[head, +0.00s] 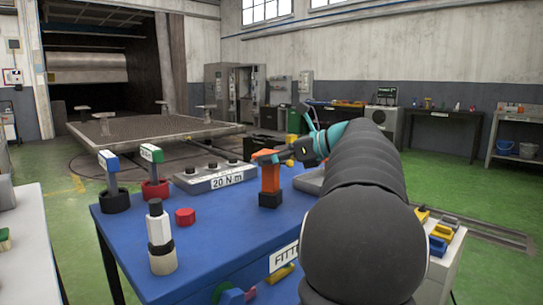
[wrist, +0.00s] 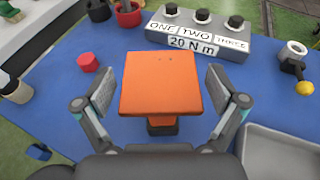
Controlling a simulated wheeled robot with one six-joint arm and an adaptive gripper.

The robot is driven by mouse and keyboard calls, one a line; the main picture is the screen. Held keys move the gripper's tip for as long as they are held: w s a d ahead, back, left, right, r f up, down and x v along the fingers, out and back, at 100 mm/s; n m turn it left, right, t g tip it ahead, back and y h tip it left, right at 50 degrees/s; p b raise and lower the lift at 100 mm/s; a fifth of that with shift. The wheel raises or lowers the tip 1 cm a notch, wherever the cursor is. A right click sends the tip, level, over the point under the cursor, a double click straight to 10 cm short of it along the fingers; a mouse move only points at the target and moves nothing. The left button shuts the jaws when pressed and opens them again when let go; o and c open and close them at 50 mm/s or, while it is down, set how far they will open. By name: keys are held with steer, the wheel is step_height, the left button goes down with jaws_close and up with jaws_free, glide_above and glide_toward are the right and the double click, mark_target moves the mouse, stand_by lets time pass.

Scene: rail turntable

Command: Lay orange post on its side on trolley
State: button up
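The orange post (head: 270,179) stands upright on a black base on the blue table (head: 215,235). In the wrist view its flat square orange top (wrist: 160,80) faces the camera, with the dark base partly showing below. My gripper (wrist: 161,92) is open, with one finger on each side of the post and a visible gap at both sides. In the head view my gripper (head: 285,155) is at the post's top, partly hidden by my arm. A pale unit (head: 455,250) carrying yellow and blue blocks stands at the right; I cannot tell whether it is the trolley.
A grey box with knobs (head: 215,178), labelled 20 N m, stands behind the post. A grey tray (wrist: 285,150) lies right of the post.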

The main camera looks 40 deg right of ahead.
steer(key=shift+r, duration=0.15)
steer(key=v, duration=1.2)
steer(key=shift+p, duration=0.4)
